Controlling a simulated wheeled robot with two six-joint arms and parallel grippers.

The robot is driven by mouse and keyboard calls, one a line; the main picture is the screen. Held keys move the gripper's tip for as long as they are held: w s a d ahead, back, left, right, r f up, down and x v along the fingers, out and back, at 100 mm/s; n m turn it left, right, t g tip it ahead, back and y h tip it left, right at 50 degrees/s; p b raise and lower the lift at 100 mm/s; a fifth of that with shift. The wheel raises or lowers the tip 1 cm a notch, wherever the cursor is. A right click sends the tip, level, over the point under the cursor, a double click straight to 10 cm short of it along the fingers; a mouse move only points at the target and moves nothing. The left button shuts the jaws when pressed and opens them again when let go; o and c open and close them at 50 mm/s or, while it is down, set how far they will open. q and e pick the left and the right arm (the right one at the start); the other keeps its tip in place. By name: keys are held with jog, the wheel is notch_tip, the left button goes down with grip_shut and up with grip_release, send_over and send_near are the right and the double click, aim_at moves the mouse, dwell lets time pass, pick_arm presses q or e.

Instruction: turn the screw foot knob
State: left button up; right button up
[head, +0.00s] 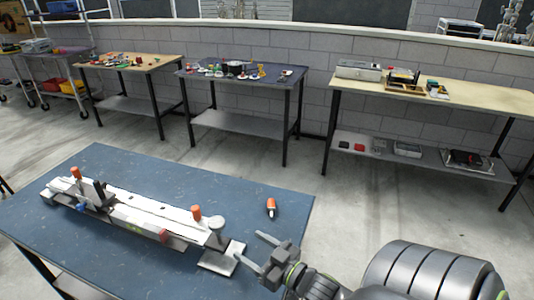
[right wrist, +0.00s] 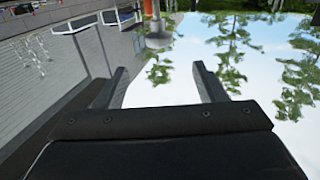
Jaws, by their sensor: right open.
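A long white and grey fixture (head: 140,211) lies across the blue table. An orange knob (head: 76,172) stands at its left end and another orange knob (head: 196,212) near its right end. Beside that one is a pale grey round knob (head: 217,224), and a flat plate (head: 222,259) sits at the right end. I cannot tell for sure which is the screw foot knob. My right gripper (head: 250,248) is open and empty, just right of the plate. In the right wrist view an orange part (right wrist: 150,8) shows at the top, beyond the open fingers (right wrist: 159,80). My left gripper is not in view.
An orange and black tool (head: 271,207) lies on the blue table (head: 150,168) behind my right gripper. The table's back and right areas are otherwise clear. Benches with small items (head: 240,73) stand along the wall, apart from this table.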

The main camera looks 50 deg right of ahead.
jog(key=s, duration=0.4)
jog(key=shift+d+p, duration=0.2)
jog(key=shift+p, duration=0.15)
dwell(1.0)
